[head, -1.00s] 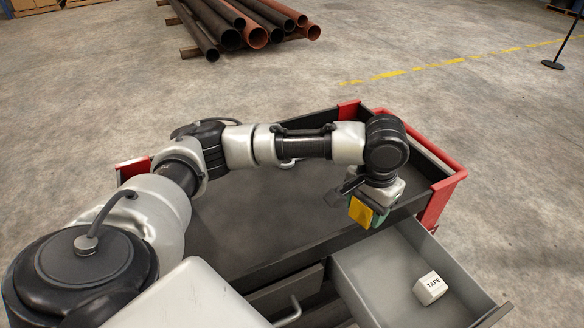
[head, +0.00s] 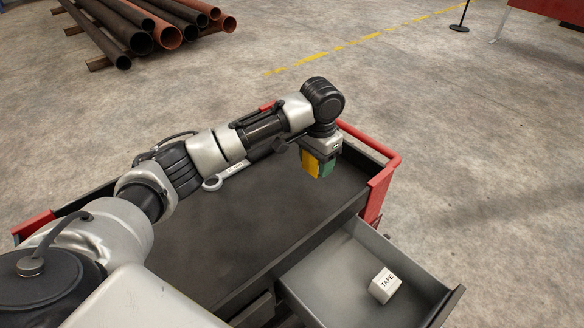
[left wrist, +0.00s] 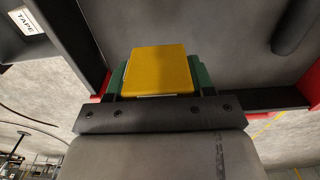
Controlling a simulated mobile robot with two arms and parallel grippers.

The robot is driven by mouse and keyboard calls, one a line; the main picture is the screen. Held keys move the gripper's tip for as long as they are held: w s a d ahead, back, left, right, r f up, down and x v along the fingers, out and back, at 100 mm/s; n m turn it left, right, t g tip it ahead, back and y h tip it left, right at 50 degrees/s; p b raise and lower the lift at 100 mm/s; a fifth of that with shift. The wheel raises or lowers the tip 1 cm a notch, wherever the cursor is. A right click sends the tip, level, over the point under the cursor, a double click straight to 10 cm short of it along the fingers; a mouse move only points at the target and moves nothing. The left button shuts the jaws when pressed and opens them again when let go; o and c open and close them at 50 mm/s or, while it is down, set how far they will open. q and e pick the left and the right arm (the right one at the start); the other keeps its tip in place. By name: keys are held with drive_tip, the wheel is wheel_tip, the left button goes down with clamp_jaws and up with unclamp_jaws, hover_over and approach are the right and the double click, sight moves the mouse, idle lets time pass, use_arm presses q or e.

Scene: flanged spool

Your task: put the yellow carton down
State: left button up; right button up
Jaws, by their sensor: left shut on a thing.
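The yellow carton (head: 310,164) hangs from my left gripper (head: 319,165) over the right end of the dark cart top (head: 240,225). In the left wrist view the carton (left wrist: 160,70) sits between the green finger parts of my left gripper (left wrist: 160,82), which is shut on it. Part of the carton is hidden by the gripper. It seems to be held above the cart top; I cannot tell how large the gap is. My right gripper is not in view.
An open grey drawer (head: 325,285) juts out at the front right, with a white TAPE box (head: 384,285) in it. Red corner pieces (head: 383,180) edge the cart. The middle of the top is clear.

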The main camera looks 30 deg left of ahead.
use_arm(q)
hover_over(297, 182)
wheel_tip(297, 182, down, 3)
drive_tip(key=shift+r, duration=0.1)
drive_tip(key=shift+f+p, duration=0.5)
drive_tip(key=shift+f, duration=1.55)
drive_tip(key=shift+f, duration=0.1)
drive_tip(key=o, duration=1.1)
wheel_tip(297, 182, up, 12)
drive_tip(key=shift+b, duration=0.35)
